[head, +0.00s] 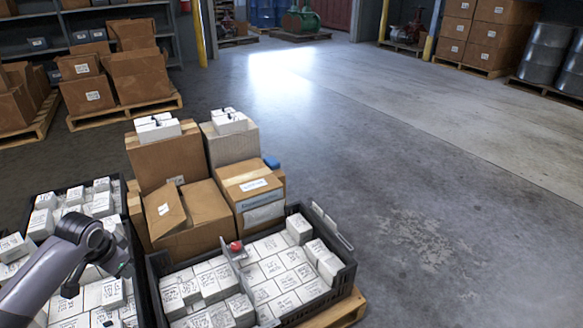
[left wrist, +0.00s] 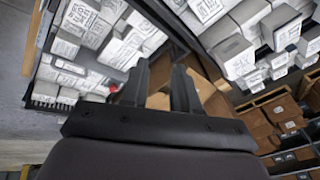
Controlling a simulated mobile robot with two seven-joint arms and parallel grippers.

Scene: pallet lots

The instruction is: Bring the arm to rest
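My left arm enters the head view from the lower left, above the left crate of white boxes. Its dark wrist (head: 90,238) shows there, but the fingertips cannot be made out. In the left wrist view my left gripper (left wrist: 158,80) has its two dark fingers apart, with nothing held between them. A brown carton shows beyond the fingers. My right gripper is in neither view.
A red round object (head: 236,246) sits at the right crate's divider. Loaded pallets stand behind. The floor (head: 430,190) on the right is clear.

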